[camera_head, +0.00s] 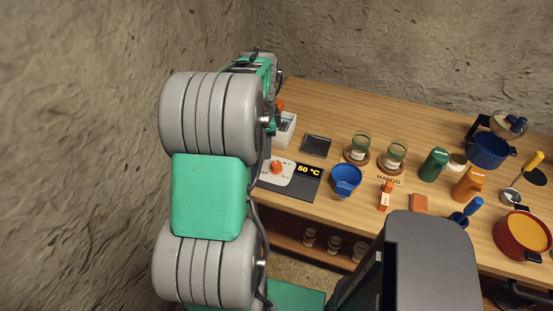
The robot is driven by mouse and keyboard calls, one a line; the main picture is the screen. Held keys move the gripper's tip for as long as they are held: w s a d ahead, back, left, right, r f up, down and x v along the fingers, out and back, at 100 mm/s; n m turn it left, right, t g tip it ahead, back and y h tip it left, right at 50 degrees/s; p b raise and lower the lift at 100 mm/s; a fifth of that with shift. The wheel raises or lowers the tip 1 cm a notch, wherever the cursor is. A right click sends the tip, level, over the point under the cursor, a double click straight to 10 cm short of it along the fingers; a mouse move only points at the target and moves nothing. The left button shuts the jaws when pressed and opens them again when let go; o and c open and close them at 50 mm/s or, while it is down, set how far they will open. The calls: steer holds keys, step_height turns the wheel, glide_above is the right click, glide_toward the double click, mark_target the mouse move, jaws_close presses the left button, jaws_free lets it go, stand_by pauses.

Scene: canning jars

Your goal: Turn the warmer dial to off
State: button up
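The warmer (307,186) is a dark, flat unit with a light control panel on the wooden worktop. Its display reads 50 °C. An orange dial (276,168) sits on the panel, just right of my arm. The dial's exact pointer direction is too small to tell. My grey and green arm rises in front of the worktop's left end and hides part of it. My gripper's fingers cannot be made out; the far end of the arm is hidden behind its own links.
A blue bowl (346,179) stands right of the warmer. A dark square pad (316,145) lies behind it. Two jars on round coasters, bottles, a blue pot (489,150) and a red pot (522,236) fill the right side. Small jars stand on the shelf below. A stone wall is behind.

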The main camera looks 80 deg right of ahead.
mark_target(277, 164)
steer(key=shift+m, duration=0.9)
steer(key=s, duration=0.1)
steer(key=s+f, duration=0.1)
steer(key=s+d, duration=0.1)
steer(key=shift+s+d+f, duration=0.1)
steer(key=shift+s+f, duration=0.1)
steer(key=shift+s, duration=0.1)
step_height(277, 164, down, 7)
steer(key=shift+w+f+p, duration=0.1)
steer(key=shift+w+p, duration=0.05)
steer(key=shift+p, duration=0.4)
steer(key=shift+c, duration=0.3)
jaws_close()
